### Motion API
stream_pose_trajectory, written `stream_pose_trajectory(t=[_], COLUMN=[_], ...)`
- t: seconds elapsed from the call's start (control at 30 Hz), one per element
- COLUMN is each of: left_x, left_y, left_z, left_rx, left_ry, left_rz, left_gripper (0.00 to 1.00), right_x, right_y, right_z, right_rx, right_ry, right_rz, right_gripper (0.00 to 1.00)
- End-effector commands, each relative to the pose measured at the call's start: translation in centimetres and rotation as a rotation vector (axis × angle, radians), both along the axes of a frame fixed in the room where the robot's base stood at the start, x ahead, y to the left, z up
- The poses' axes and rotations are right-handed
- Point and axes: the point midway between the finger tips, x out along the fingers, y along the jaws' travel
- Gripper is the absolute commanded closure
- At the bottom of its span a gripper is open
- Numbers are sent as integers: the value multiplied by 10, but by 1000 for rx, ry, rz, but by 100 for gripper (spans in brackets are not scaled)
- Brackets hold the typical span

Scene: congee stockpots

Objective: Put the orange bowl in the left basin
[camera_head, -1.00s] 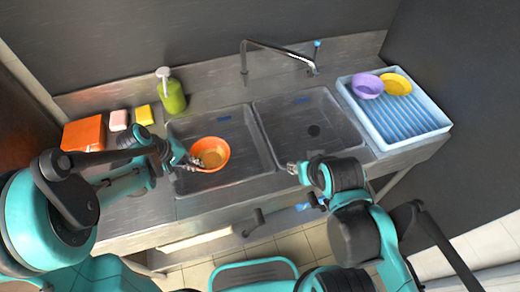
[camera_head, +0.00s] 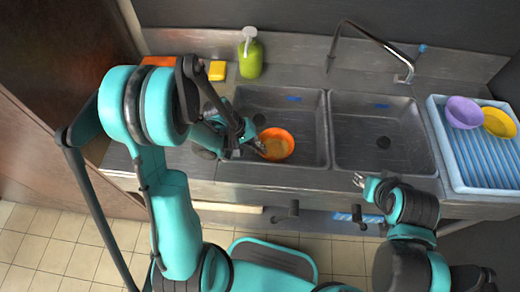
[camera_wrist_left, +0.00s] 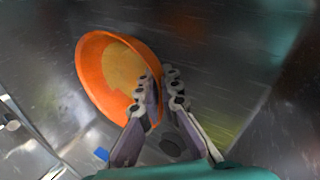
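The orange bowl (camera_head: 284,137) shows within the outline of the left basin (camera_head: 309,110), towards its front. In the left wrist view the bowl (camera_wrist_left: 92,72) is tilted, with a tan inside. My left gripper (camera_head: 258,147) is at the bowl's left side. In the left wrist view its fingers (camera_wrist_left: 161,88) lie on either side of the rim and look shut on it. I cannot tell whether the bowl touches the basin floor. My right gripper (camera_head: 361,181) is empty by the front edge of the right basin; its finger opening is too small to read.
The right basin (camera_head: 375,130) is empty. A faucet (camera_head: 372,42) rises behind the basins. A blue-white rack (camera_head: 468,163) at the right holds a purple bowl (camera_head: 463,112) and a yellow bowl (camera_head: 499,123). A green soap bottle (camera_head: 250,60) and yellow sponge (camera_head: 217,70) stand behind left.

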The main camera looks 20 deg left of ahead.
Motion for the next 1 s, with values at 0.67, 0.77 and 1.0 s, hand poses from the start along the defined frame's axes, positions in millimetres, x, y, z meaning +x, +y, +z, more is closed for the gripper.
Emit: stream_pose_trajectory(t=[0.67, 0.77, 1.0], left_x=[0, 0, -8], left_y=[0, 0, 21], left_z=[-1, 4, 47], left_rx=[0, 0, 0], left_ry=[0, 0, 1], left_rz=[0, 0, 4], left_gripper=[74, 74, 74], right_x=[0, 0, 0], right_y=[0, 0, 0], right_z=[-1, 4, 23], right_rx=[0, 0, 0], right_ry=[0, 0, 0], right_rz=[0, 0, 0], right_gripper=[60, 60, 60])
